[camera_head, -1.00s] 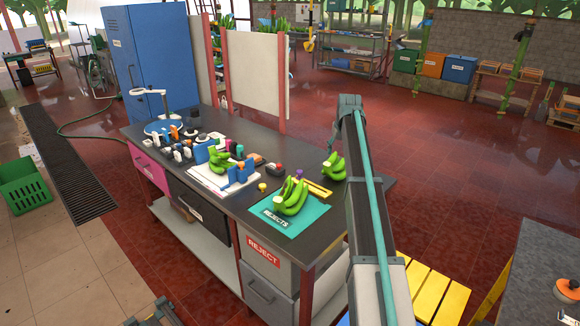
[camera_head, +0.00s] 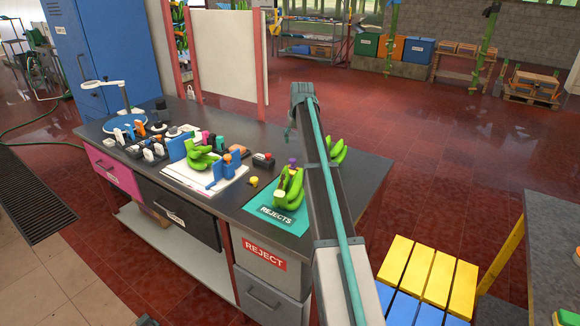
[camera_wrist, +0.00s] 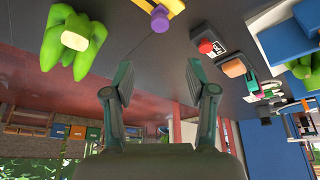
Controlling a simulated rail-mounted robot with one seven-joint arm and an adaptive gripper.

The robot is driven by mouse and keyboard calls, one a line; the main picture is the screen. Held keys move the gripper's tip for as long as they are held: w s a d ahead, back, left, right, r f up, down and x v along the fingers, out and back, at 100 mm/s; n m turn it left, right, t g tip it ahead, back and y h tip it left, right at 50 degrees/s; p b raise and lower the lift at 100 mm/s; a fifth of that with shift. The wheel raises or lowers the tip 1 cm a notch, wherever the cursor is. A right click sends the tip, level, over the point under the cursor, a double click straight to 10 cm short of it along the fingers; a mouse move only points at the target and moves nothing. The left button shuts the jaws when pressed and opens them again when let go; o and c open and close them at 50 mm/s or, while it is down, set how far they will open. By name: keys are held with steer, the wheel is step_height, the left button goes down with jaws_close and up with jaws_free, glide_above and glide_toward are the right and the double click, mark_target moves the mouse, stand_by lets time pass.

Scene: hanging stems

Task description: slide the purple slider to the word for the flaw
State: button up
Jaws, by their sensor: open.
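The purple slider (camera_wrist: 160,19) shows at the top of the wrist view as a round purple knob with a pale part. It sits at a yellow rail (camera_wrist: 137,14), partly cut off by the frame edge. In the head view a small purple knob (camera_head: 292,161) shows just behind the green bananas on the teal mat. My arm hides the rail there. No words along the rail can be read. My gripper (camera_wrist: 160,84) is open and empty in the wrist view, apart from the slider.
Green bananas (camera_wrist: 72,40) lie close beside the rail. A red-button box (camera_wrist: 207,46) and an orange-topped item (camera_wrist: 234,68) stand on the other side. The teal REJECTS mat (camera_head: 254,202) is at the dark bench's front. A yellow-and-blue slatted surface (camera_head: 420,277) is at right.

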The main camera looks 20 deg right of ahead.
mark_target(293, 160)
steer(key=x, duration=0.8)
steer(key=p+x, duration=0.1)
steer(key=x, duration=0.4)
steer(key=shift+s+a+f, duration=0.15)
steer(key=shift+s, duration=0.25)
steer(key=shift+c, duration=0.2)
jaws_close()
